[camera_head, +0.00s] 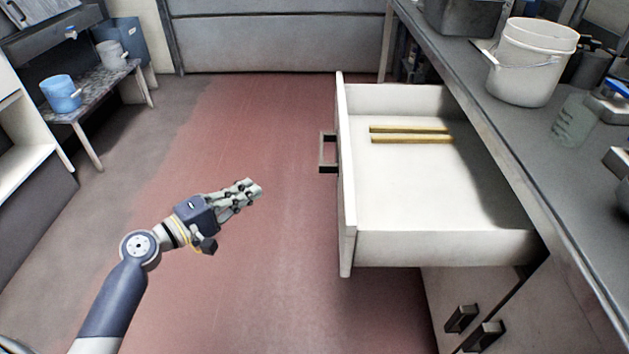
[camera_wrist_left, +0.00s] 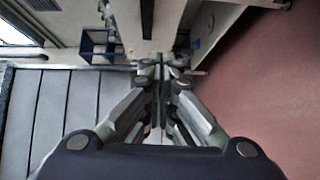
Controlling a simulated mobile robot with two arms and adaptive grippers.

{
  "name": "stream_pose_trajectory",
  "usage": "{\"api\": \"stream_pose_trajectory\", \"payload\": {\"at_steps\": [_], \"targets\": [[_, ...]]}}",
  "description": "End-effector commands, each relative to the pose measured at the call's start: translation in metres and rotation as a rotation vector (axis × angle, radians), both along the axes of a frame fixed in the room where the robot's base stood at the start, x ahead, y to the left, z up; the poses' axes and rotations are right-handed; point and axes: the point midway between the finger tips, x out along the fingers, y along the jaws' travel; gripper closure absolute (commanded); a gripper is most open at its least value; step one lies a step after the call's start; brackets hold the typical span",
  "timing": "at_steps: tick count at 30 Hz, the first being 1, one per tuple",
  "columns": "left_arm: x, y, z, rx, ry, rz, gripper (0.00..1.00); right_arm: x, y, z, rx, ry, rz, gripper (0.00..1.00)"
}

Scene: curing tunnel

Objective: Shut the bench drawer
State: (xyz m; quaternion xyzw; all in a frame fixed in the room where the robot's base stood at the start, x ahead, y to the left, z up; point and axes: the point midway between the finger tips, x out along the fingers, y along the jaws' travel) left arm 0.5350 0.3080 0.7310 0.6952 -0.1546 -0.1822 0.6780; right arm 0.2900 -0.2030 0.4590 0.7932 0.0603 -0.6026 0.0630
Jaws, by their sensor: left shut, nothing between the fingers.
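The white bench drawer (camera_head: 440,195) is pulled far out from under the grey bench, towards the left. Its front panel (camera_head: 346,180) carries a dark handle (camera_head: 327,153) on the outer face. Two yellow strips (camera_head: 411,134) lie inside the drawer. My left gripper (camera_head: 256,187) is shut and empty, left of the drawer front and apart from it, over the red floor. In the left wrist view its fingers (camera_wrist_left: 158,62) meet with nothing between them. My right gripper is not in view.
A white bucket (camera_head: 531,65) and a grey bin (camera_head: 464,15) stand on the bench (camera_head: 470,95). Dark-handled cabinet doors (camera_head: 455,295) lie below the drawer. A low table (camera_head: 90,92) with a blue bucket (camera_head: 61,94) stands at far left. The red floor (camera_head: 265,120) is clear.

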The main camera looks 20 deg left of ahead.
Motion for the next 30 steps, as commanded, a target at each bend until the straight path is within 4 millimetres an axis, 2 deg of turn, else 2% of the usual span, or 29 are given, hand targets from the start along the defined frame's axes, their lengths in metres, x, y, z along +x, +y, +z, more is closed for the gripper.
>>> {"api": "stream_pose_trajectory", "payload": {"at_steps": [3, 7, 23, 30], "targets": [[-0.002, -0.005, 0.013, -0.029, -0.029, -0.022, 1.0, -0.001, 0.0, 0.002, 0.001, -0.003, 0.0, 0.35], [0.005, -0.01, 0.017, -0.035, -0.033, -0.027, 1.0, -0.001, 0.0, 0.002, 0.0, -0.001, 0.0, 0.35], [0.088, -0.056, 0.018, -0.033, -0.033, -0.025, 1.0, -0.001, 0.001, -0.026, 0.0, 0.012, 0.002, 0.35], [0.093, -0.084, 0.017, -0.034, -0.029, -0.025, 1.0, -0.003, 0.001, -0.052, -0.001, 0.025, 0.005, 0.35]]}}
